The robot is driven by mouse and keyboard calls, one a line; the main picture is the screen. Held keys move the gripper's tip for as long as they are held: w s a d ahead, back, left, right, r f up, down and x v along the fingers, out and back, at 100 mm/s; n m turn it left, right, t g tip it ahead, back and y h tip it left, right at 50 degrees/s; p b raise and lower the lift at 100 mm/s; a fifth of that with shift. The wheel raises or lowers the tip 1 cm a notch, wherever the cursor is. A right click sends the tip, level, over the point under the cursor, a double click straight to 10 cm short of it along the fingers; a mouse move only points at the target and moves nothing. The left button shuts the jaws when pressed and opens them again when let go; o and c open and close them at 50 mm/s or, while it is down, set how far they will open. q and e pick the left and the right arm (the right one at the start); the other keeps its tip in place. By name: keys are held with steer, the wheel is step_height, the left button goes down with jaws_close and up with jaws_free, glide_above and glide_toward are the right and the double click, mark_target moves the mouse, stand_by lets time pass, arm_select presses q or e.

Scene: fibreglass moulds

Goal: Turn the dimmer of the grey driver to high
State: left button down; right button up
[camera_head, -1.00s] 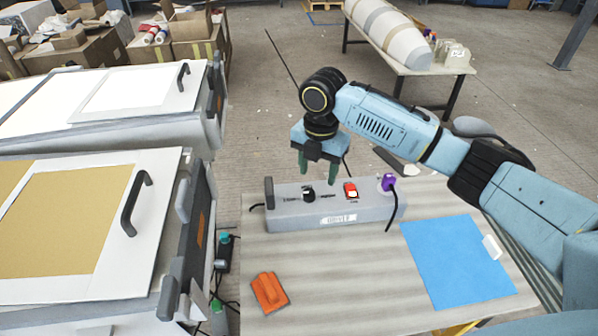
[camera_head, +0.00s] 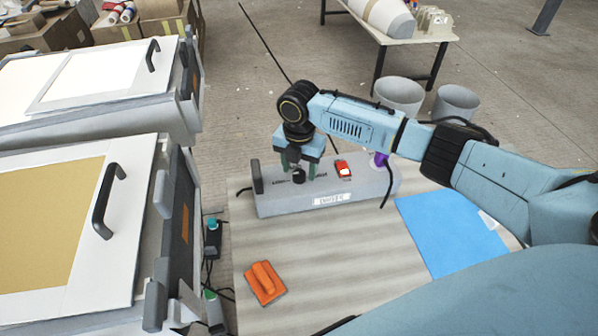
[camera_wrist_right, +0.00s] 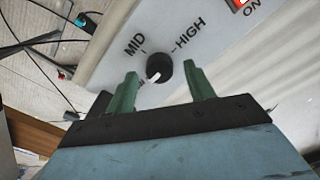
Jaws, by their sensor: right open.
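The grey driver (camera_head: 330,190) is a long box on the table. Its black dimmer knob (camera_head: 298,178) is on top, towards the left end. In the right wrist view, the knob (camera_wrist_right: 160,70) has a white pointer mark aimed to the lower left, away from the MID and HIGH labels. A label near that mark is mostly hidden by a finger. My right gripper (camera_head: 299,170) is open just above the knob. In the wrist view its green fingers (camera_wrist_right: 161,73) stand on either side of the knob, apart from it. My left gripper is out of view.
A red lit switch (camera_head: 343,169) and a purple plug (camera_head: 380,160) are on the driver, right of the knob. A black handle (camera_head: 256,178) stands at its left end.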

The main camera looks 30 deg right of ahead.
steer(key=shift+f, duration=0.65)
